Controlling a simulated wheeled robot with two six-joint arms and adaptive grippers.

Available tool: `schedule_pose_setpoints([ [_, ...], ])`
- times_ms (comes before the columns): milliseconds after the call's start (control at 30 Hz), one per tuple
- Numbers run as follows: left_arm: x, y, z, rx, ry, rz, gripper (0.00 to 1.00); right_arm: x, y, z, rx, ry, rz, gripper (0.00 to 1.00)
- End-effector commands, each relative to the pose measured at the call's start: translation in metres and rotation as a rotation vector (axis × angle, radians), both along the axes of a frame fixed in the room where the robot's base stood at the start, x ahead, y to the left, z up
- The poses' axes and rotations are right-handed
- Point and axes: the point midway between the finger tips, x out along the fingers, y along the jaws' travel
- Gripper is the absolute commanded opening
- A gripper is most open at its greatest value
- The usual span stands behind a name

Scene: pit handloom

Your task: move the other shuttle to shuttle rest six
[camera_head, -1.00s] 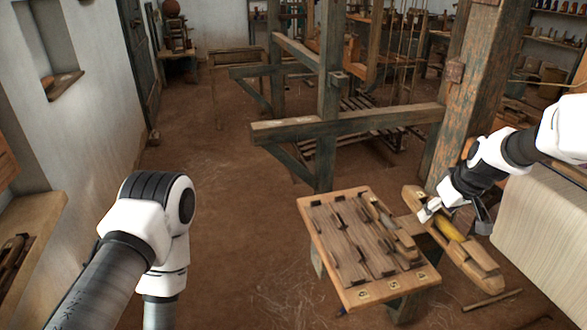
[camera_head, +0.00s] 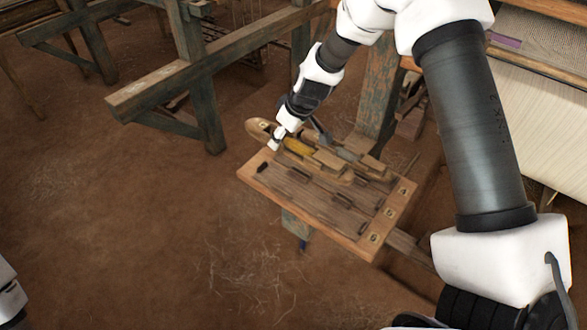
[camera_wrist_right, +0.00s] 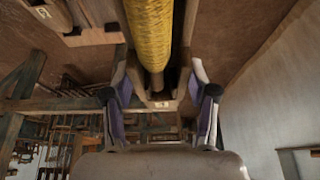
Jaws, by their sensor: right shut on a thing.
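My right gripper (camera_head: 281,138) is shut on a wooden shuttle (camera_head: 260,127) with a yellow bobbin (camera_head: 297,147). The shuttle lies lengthwise over the far part of the rack board (camera_head: 300,197), its tip past the board's left edge; I cannot tell whether it touches. In the right wrist view the yellow bobbin (camera_wrist_right: 150,30) runs between the two fingers (camera_wrist_right: 161,100). A second shuttle (camera_head: 372,166) with a greyish bobbin lies just behind the held one. Number plates (camera_head: 373,238) line the board's right edge. The left gripper is out of view.
The nearer rows of the board hold only small dark pegs (camera_head: 343,202). A loom post (camera_head: 378,95) stands close behind the board. A beam (camera_head: 200,72) runs at the upper left, and pale woven cloth (camera_head: 535,125) is at the right. Open floor (camera_head: 130,230) lies left.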

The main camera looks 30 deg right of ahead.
Motion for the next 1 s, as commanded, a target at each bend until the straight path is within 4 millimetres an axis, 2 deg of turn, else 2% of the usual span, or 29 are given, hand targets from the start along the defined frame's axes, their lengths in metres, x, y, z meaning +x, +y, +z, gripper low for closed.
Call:
schedule_pose_setpoints([
  [33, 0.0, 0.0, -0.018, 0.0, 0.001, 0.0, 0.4, -0.011, -0.006, -0.027, 0.002, 0.004, -0.004, 0.11],
  [100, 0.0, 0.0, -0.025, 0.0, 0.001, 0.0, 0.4, -0.023, -0.012, -0.046, -0.005, 0.004, -0.003, 0.11],
  [200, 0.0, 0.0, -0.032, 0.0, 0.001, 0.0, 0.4, -0.035, -0.017, -0.062, -0.011, 0.005, -0.003, 0.11],
  [467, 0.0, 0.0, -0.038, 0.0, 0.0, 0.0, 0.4, -0.042, -0.02, -0.074, -0.017, 0.005, -0.001, 0.11],
  [1000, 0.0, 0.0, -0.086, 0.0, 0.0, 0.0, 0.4, -0.041, -0.02, -0.124, -0.017, 0.005, -0.001, 0.11],
])
